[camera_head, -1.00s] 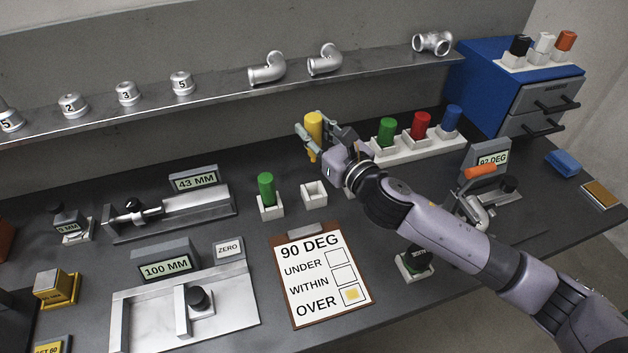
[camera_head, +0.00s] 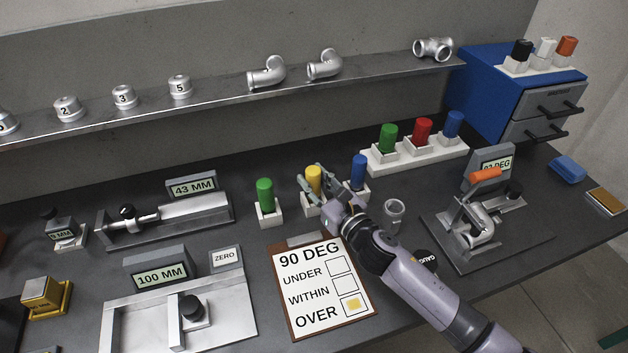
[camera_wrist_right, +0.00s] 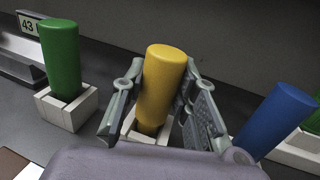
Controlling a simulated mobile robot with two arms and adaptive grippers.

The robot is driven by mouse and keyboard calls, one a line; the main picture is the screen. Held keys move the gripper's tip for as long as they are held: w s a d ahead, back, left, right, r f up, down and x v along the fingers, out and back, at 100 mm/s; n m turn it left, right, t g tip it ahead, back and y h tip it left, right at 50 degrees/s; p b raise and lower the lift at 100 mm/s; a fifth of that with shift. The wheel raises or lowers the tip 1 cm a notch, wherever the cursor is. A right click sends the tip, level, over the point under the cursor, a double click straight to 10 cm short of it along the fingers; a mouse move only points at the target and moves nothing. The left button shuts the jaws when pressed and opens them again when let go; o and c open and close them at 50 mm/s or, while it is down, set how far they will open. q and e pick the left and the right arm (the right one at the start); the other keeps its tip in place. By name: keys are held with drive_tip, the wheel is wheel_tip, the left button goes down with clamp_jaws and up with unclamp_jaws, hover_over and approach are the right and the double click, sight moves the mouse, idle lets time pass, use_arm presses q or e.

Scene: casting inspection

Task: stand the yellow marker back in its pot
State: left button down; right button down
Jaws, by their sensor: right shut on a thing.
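The yellow marker (camera_head: 314,179) is between the fingers of my right gripper (camera_head: 318,185), which is shut on it. Its lower end is at the white pot (camera_head: 308,209), the middle one of three single pots. In the right wrist view the yellow marker (camera_wrist_right: 163,85) stands nearly upright between the two fingers, its lower end inside the mouth of the pot (camera_wrist_right: 131,135). Whether it touches the pot's floor is hidden. My left gripper is not in view.
A green marker (camera_head: 265,194) in its pot stands to the left, a blue marker (camera_head: 358,171) in its pot close to the right. The clipboard (camera_head: 283,290) lies in front. A rack (camera_head: 412,157) with green, red and blue markers stands behind.

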sight(318, 191)
drive_tip(key=shift+f, duration=0.2)
drive_tip(key=c, duration=1.3)
unclamp_jaws()
drive_tip(key=s, duration=0.1)
drive_tip(key=s+d+f+b, duration=0.1)
drive_tip(key=s+d, duration=0.1)
drive_tip(key=shift+s+d+f+b, duration=0.25)
drive_tip(key=shift+s+b, duration=0.05)
drive_tip(key=shift+b, duration=0.1)
drive_tip(key=b+v, duration=0.2)
drive_tip(key=v, duration=1)
drive_tip(key=shift+s+f, duration=0.1)
drive_tip(key=shift+s, duration=0.05)
drive_tip(key=shift+s+d, duration=0.25)
drive_tip(key=shift+s, duration=0.1)
